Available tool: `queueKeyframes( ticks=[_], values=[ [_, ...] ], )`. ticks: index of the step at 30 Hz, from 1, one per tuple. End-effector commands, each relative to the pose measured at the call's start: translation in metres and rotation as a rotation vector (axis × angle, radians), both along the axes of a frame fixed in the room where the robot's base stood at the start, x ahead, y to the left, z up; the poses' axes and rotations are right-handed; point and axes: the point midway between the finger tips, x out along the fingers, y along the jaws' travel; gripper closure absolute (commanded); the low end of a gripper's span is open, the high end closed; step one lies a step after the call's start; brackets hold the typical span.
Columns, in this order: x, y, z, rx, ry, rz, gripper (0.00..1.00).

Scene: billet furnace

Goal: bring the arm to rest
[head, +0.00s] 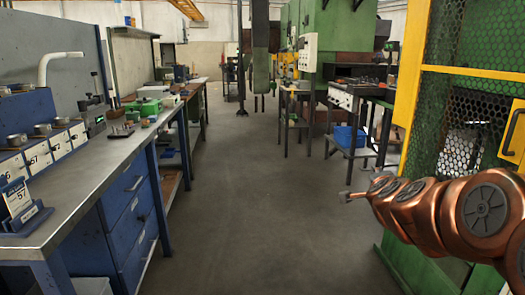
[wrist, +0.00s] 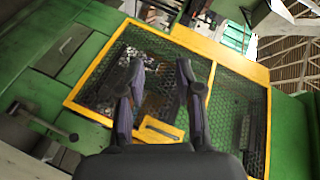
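My arm, copper-coloured, reaches in from the lower right of the head view, beside a green machine with a yellow-framed mesh guard (head: 470,72). Its gripper end shows small near the middle right, over the floor in the picture. In the wrist view my gripper (wrist: 157,60) has its two dark fingers spread apart with nothing between them. Behind the fingers the yellow-framed mesh guard (wrist: 240,110) fills the middle, seen at a tilt. No object is held.
A workbench (head: 95,160) with blue drawers (head: 130,215) runs along the left, carrying instruments and a 57 sign (head: 18,200). A clear grey aisle (head: 250,200) lies ahead. A table with a blue bin (head: 349,137) and green machines (head: 345,30) stand further back on the right.

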Motion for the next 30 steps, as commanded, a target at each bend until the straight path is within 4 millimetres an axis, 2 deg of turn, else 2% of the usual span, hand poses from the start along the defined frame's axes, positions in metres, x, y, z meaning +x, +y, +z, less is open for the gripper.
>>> queueKeyframes(
  ticks=[1, 3, 8, 11, 15, 17, 21, 24, 30],
  values=[
    [-0.002, 0.026, -0.007, -0.019, 0.047, 0.084, 0.65],
    [-0.008, 0.061, -0.021, -0.05, 0.124, 0.204, 0.65],
    [-0.039, 0.131, -0.059, -0.13, 0.311, 0.468, 0.65],
    [-0.07, 0.165, -0.085, -0.183, 0.436, 0.621, 0.65],
    [-0.127, 0.2, -0.124, -0.256, 0.63, 0.825, 0.65],
    [-0.155, 0.209, -0.139, -0.286, 0.715, 0.905, 0.65],
    [-0.225, 0.217, -0.17, -0.349, 0.925, 1.077, 0.65],
    [-0.273, 0.213, -0.185, -0.382, 1.07, 1.178, 0.65],
    [-0.348, 0.197, -0.199, -0.415, 1.298, 1.311, 0.65]
  ],
)
